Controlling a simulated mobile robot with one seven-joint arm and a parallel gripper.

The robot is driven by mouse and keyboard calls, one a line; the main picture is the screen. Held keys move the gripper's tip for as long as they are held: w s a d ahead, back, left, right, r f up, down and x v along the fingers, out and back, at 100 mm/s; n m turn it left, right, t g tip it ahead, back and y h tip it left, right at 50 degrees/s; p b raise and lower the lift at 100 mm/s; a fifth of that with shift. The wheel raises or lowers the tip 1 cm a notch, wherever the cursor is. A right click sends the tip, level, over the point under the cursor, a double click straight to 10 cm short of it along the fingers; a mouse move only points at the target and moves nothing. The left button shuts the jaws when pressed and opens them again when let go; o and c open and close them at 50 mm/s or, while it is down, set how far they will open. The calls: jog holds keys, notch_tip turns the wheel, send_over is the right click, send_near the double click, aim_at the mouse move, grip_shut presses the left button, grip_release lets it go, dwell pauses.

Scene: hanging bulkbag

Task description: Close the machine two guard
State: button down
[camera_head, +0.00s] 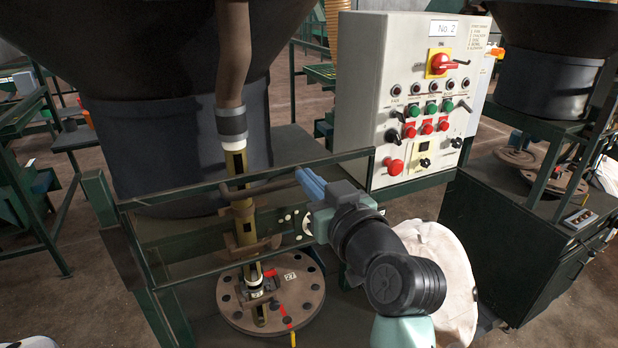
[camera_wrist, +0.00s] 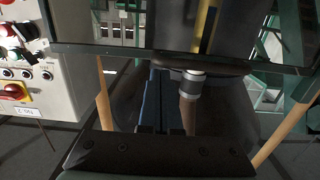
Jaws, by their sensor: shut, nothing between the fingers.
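The machine two guard appears to be the dark green rectangular frame (camera_head: 165,197) with a see-through middle, around the brass-coloured pipe (camera_head: 240,200). Its long top bar slopes up to the right. I cannot tell how far it is open. My gripper (camera_head: 310,184), with blue fingers, is held at the right part of the frame, just below the top bar. The fingers are together and empty. In the wrist view the gripper (camera_wrist: 160,72) points at a dark bar (camera_wrist: 110,50) crossing the picture. I cannot tell whether they touch.
A grey control box (camera_head: 362,95) labelled No 2, with buttons and a red switch, stands behind and right of my gripper. A round bolted flange (camera_head: 235,312) lies below the pipe. A dark hopper (camera_head: 130,60) hangs behind. A white bag (camera_head: 450,265) is beside my arm.

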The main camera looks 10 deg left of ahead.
notch_tip(320, 180, down, 38)
jog(key=b, duration=3.2)
jog(key=shift+r+b, duration=0.25)
jog(key=shift+b, duration=0.15)
